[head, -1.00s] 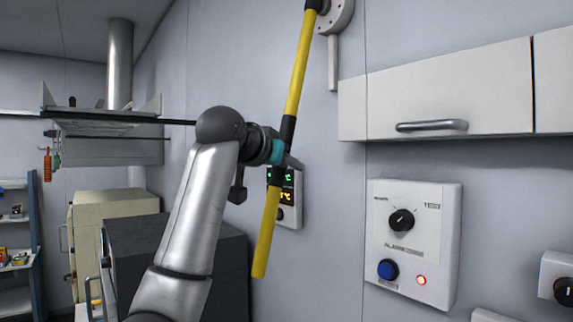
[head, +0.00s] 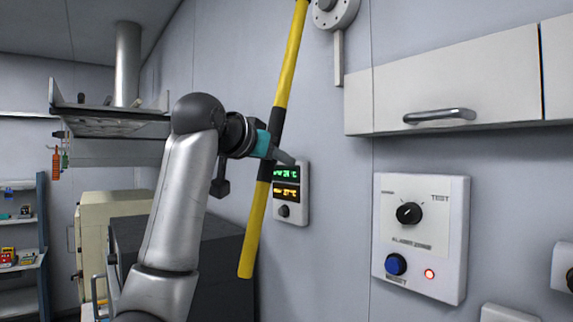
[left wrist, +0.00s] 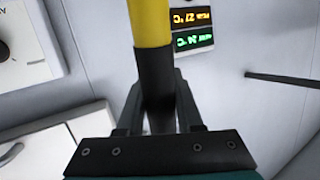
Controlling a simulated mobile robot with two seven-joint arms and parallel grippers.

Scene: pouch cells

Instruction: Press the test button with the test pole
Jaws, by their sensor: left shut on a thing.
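The test pole (head: 290,68) is a long yellow rod with a black grip section. My left gripper (head: 270,147) is shut around this black grip and holds the pole steeply tilted, its upper end leaning right and leaving the top of the head view. Its lower end (head: 246,268) hangs free. In the left wrist view the fingers (left wrist: 157,105) close on the black sleeve below a yellow part. I cannot make out a button marked as the test button. A white wall panel (head: 455,258) carries the word TEST, a black knob (head: 409,213), a blue button (head: 396,264) and a lit red lamp (head: 429,274). My right gripper is out of view.
A display (head: 291,217) with green and orange digits is on the wall behind the pole. A round grey device (head: 335,12) is at the top. A white cabinet (head: 500,85) juts out at the right. Dark and cream boxes stand behind my arm.

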